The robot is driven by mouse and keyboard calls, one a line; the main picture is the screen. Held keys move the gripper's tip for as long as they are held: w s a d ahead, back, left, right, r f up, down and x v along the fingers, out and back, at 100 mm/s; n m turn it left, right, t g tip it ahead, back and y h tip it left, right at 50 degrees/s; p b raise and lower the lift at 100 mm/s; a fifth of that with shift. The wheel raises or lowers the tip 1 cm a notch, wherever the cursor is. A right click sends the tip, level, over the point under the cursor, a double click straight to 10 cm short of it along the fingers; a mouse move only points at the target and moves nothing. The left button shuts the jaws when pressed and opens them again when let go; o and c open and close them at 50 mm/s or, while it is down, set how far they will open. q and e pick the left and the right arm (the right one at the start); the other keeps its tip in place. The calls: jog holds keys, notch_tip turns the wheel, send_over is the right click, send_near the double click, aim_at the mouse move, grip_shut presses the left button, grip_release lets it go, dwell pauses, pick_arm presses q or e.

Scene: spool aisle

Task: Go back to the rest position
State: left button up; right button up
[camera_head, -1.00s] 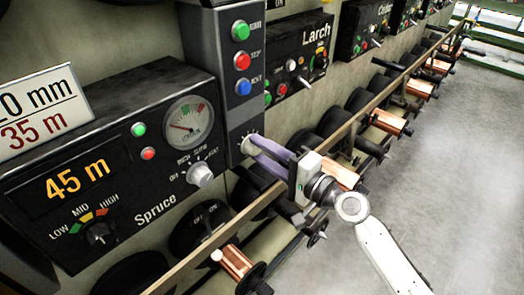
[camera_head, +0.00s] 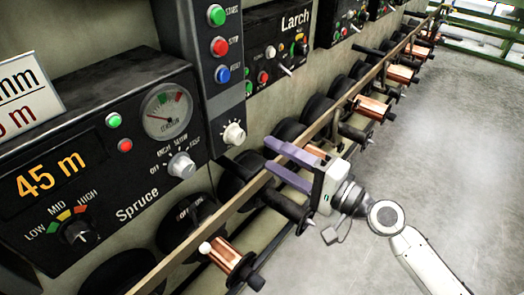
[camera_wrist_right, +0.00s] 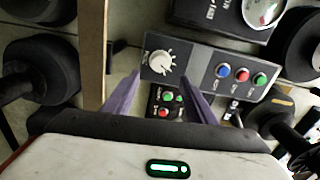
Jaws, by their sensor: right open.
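My right gripper (camera_head: 278,162) is in the middle of the head view, its two purple fingers apart and nothing between them. It hangs over the wooden rail, below and to the right of the white knob (camera_head: 233,133) on the grey button column, and is clear of it. In the right wrist view the open fingers (camera_wrist_right: 160,95) show, with the white knob (camera_wrist_right: 160,62) beyond them. My left gripper is not in view.
The Spruce panel (camera_head: 100,170) reads 45 m. The button column (camera_head: 212,70) has green, red and blue buttons. A long wooden rail (camera_head: 235,205) runs past several copper spools (camera_head: 222,254). Open grey floor (camera_head: 440,150) lies at the right.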

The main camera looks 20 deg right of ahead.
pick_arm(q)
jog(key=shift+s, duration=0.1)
pick_arm(e)
jog(key=shift+s+d, duration=0.25)
jog(key=shift+s, duration=0.2)
pick_arm(q)
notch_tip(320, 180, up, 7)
jog(key=p, duration=1)
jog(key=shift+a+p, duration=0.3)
jog(key=shift+p, duration=0.05)
pick_arm(e)
jog(key=s+a+f+n+g+h, duration=0.2)
jog(key=s+f+n+g+h, duration=0.4)
jog(key=s+f+n, duration=0.6)
jog(key=s+f+h, duration=0.1)
jog(key=s+f, duration=0.5)
jog(key=s, duration=0.1)
jog(key=shift+s+a+n, duration=0.15)
jog(key=shift+s+n, duration=0.25)
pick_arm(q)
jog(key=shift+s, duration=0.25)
pick_arm(e)
jog(key=shift+r, duration=0.1)
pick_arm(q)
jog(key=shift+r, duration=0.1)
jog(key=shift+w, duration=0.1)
